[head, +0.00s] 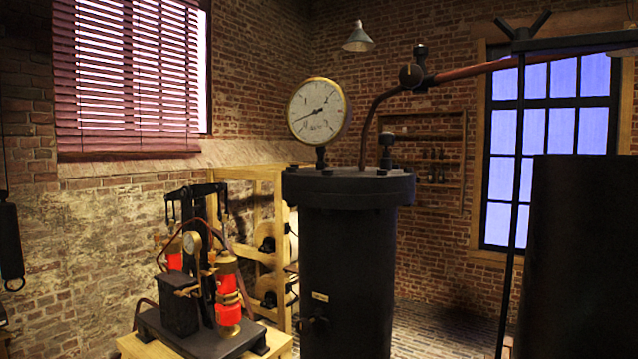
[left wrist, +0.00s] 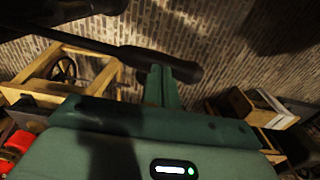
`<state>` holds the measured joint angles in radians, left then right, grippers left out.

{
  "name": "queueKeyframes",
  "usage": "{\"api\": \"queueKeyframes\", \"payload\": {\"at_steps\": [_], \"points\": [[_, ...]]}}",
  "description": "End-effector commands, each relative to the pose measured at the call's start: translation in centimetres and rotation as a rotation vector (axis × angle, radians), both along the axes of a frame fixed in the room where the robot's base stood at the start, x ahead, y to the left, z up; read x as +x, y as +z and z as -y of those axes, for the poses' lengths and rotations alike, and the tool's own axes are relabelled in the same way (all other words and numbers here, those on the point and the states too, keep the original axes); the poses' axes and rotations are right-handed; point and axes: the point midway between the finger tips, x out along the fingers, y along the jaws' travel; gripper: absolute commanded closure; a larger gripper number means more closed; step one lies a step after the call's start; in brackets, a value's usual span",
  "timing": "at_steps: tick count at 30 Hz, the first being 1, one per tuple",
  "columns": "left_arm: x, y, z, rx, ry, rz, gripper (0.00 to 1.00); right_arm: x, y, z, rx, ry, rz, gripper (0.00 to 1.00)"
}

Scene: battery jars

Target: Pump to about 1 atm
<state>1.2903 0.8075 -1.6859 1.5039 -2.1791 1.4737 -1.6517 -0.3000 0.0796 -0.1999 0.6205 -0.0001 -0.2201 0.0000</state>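The round pressure gauge (head: 319,110) stands on top of a dark upright cylinder (head: 347,265) in the head view. Its needle lies nearly level, with the long thin end toward the lower left. The figures on its white face are too blurred to read. In the left wrist view, the green fingers of my left gripper (left wrist: 163,70) meet a dark handle (left wrist: 188,72) near its thick end. They look shut on it, though the handle partly hides the tips. My right gripper is in neither view.
A copper pipe (head: 475,70) runs from the cylinder top to the right. A bench apparatus with red cylinders (head: 229,298) stands at lower left. A large dark body (head: 585,255) blocks the right side. A wooden frame (left wrist: 50,70) shows in the wrist view.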

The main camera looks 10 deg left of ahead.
Motion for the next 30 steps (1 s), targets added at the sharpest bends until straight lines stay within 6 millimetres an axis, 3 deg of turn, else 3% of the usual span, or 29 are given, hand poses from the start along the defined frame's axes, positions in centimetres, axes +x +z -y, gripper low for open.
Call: {"api": "queueKeyframes", "payload": {"at_steps": [1,20,26,30], "points": [[0.0,-1.4,0.0,0.0,-0.001,-0.002,1.0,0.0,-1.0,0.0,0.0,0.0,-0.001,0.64],[0.0,-11.6,0.0,0.001,0.0,-0.002,1.0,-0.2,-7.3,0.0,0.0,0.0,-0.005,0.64],[0.0,-9.3,0.0,0.0,0.0,-0.001,1.0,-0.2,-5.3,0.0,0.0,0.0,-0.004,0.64],[0.0,-5.6,0.0,0.001,0.0,0.001,1.0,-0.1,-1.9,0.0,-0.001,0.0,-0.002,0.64]]}}
